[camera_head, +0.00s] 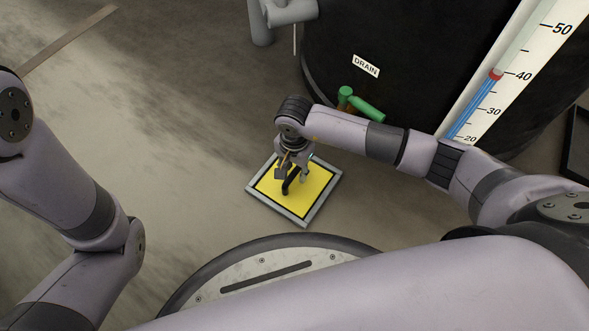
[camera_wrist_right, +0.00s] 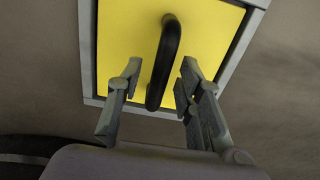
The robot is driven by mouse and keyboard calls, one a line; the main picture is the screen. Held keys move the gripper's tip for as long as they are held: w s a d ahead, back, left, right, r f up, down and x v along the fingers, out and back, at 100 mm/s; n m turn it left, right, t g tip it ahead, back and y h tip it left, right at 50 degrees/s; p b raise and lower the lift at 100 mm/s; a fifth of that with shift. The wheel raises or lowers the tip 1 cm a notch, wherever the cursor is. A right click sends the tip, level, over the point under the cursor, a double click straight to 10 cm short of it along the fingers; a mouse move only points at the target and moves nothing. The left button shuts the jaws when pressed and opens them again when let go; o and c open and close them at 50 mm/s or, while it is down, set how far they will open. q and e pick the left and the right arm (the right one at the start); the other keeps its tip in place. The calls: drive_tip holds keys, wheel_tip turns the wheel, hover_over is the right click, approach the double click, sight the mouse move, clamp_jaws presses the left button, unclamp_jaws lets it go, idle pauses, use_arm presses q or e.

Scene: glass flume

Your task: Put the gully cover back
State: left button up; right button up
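The yellow gully cover (camera_head: 317,190) lies flat inside a square grey frame (camera_head: 285,218) on the floor, with a dark line between the yellow and the frame. A black bar handle (camera_head: 287,187) stands up from its middle. My right gripper (camera_head: 292,175) is over the cover at the handle. In the right wrist view the fingers (camera_wrist_right: 160,68) are apart, one on each side of the handle (camera_wrist_right: 163,60), with gaps showing on both sides. The yellow cover (camera_wrist_right: 118,40) and frame (camera_wrist_right: 88,50) also show there. My left gripper is outside the views; only its arm shows.
A large black tank (camera_head: 420,60) with a DRAIN label (camera_head: 366,66) and a green-handled valve (camera_head: 362,104) stands behind the cover. A level gauge (camera_head: 500,75) leans across at the right. A grey pipe (camera_head: 285,15) is at the top. The floor left of the frame is clear.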

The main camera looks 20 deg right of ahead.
sight(295, 171)
wheel_tip(295, 171, up, 11)
drive_tip(key=p, duration=0.7)
